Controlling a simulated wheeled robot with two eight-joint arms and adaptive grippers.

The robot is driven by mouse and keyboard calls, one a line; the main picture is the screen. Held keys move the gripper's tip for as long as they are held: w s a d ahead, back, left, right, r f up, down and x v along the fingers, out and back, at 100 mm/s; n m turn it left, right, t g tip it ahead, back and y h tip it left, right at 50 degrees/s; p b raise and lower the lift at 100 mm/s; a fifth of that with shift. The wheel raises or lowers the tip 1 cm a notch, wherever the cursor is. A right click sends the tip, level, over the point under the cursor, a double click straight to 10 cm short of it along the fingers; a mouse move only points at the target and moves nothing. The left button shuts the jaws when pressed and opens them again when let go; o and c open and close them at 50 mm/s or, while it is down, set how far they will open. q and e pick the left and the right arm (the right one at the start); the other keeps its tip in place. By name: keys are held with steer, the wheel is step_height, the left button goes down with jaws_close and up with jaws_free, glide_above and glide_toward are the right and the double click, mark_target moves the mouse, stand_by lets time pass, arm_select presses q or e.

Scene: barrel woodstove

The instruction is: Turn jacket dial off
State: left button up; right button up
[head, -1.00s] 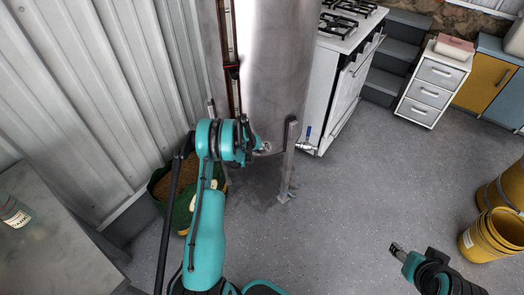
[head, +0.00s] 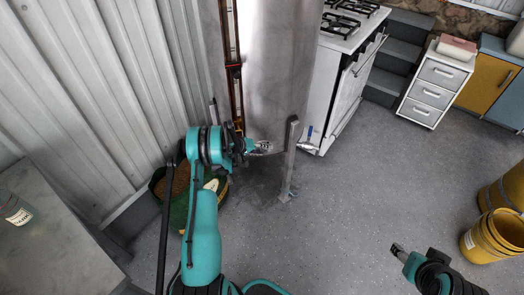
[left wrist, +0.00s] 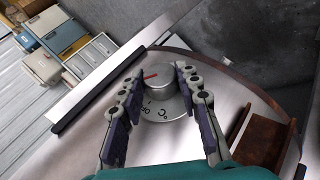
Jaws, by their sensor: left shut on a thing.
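The jacket dial (left wrist: 166,88) is a round grey metal knob on a skirt with "OFF" and "°C" lettering, shown in the left wrist view. Its red line points to the picture's upper left, away from the "OFF" lettering. My left gripper (left wrist: 160,72) is shut on the knob, one finger on each side. In the head view, my left gripper (head: 258,147) is at the lower part of the tall steel tank (head: 279,75), and the dial cannot be made out there. My right gripper (head: 397,248) is low at the right, away from the tank; its jaw opening is unclear.
A metal leg (head: 290,160) and a blue-handled valve (head: 308,138) are just right of my left gripper. A green tub (head: 178,215) stands below my left arm. A white stove (head: 345,75) is behind at right. Yellow buckets (head: 487,238) stand at far right. Open floor lies between.

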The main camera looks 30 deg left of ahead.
arm_select(q)
steer(key=o, duration=1.2)
steer(key=shift+c, duration=0.2)
steer(key=v, duration=1.2)
steer(key=shift+f, duration=0.1)
